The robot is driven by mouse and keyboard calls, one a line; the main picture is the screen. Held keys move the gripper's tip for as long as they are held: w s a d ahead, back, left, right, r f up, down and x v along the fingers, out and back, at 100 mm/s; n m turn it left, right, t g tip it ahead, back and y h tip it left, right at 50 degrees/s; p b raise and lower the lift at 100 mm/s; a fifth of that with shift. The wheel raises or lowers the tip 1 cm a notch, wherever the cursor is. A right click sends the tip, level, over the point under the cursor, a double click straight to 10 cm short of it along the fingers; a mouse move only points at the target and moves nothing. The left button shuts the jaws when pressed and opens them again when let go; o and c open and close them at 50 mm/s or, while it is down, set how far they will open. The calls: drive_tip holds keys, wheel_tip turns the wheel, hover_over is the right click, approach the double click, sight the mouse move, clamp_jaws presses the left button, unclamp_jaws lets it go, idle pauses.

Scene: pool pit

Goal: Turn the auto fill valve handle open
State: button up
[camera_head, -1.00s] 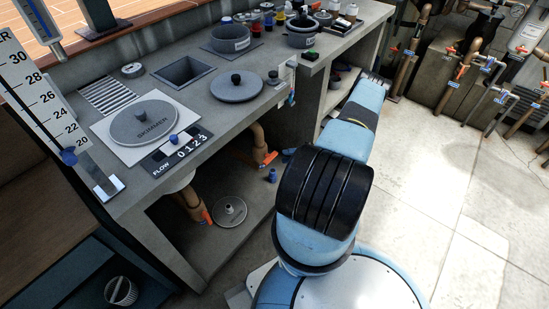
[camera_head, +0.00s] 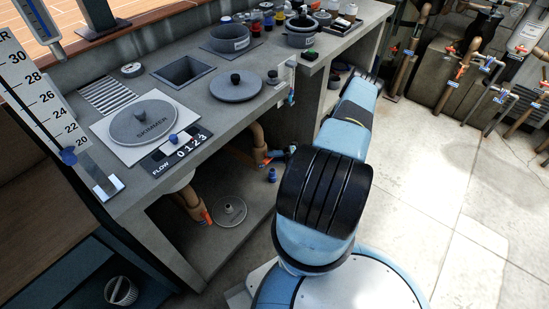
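Two valves with orange handles sit on brown pipes under the grey counter. One handle (camera_head: 207,217) is at the lower left, beside a round grey lid. The other handle (camera_head: 265,162) is at the right pipe's lower end. I cannot read a label telling which is the auto fill valve. My arm reaches away from me along the counter's right side. A small dark blue-grey part shows beside the right handle; it may be the tip of my gripper, but most of it is hidden behind my arm. Contact and finger opening cannot be made out.
The counter (camera_head: 205,105) carries a skimmer lid (camera_head: 144,122), a flow counter (camera_head: 182,147) and several pots. A small blue fitting (camera_head: 272,175) and a round grey lid (camera_head: 230,211) are on the lower shelf. Pipes with valves stand at the far right. The pale floor (camera_head: 435,200) is clear.

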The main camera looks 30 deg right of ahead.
clamp_jaws()
idle(0.3)
drive_tip(key=shift+s+a+r+n+t+h, duration=0.1)
drive_tip(key=shift+a+r+n+h, duration=0.05)
drive_tip(key=shift+n+h, duration=1.65)
drive_tip(key=shift+s+a+r+n+t+h, duration=0.15)
drive_tip(key=shift+n+h, duration=1)
drive_tip(key=shift+h, duration=1.3)
drive_tip(key=shift+a+r+n+t+h, duration=0.1)
drive_tip(key=shift+r+n+h, duration=0.1)
drive_tip(key=shift+n+h, duration=1.6)
drive_tip(key=shift+m+h, duration=0.25)
drive_tip(key=shift+h, duration=0.4)
drive_tip(key=shift+o, duration=1.4)
unclamp_jaws()
drive_tip(key=shift+a, duration=0.1)
drive_tip(key=v, duration=1.3)
drive_tip(key=shift+s+r, duration=0.25)
drive_tip(key=shift+s, duration=0.05)
